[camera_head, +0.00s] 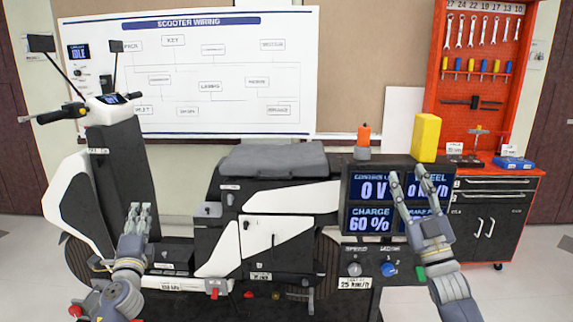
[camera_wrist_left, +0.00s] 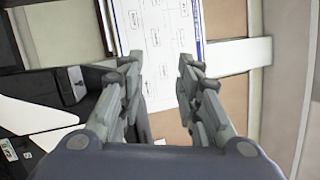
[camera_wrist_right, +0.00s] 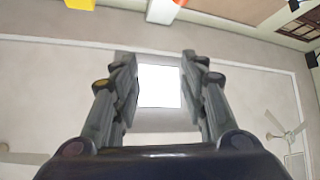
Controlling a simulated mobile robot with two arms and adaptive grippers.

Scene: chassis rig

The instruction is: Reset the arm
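My left gripper (camera_head: 139,215) points up in front of the scooter's footboard. In the left wrist view its two fingers (camera_wrist_left: 160,75) stand apart with nothing between them. My right gripper (camera_head: 404,190) is raised in front of the display panel (camera_head: 367,190), covering part of its right side. In the right wrist view its fingers (camera_wrist_right: 158,75) are also apart and empty, with a bright white ceiling light (camera_wrist_right: 160,87) behind the gap.
A white and black scooter (camera_head: 265,215) fills the middle. A yellow block (camera_head: 425,137) and an orange-topped item (camera_head: 363,140) stand on the display panel. Knobs (camera_head: 388,269) sit below it. A red tool cabinet (camera_head: 495,184) stands at right, a wiring board (camera_head: 220,75) behind.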

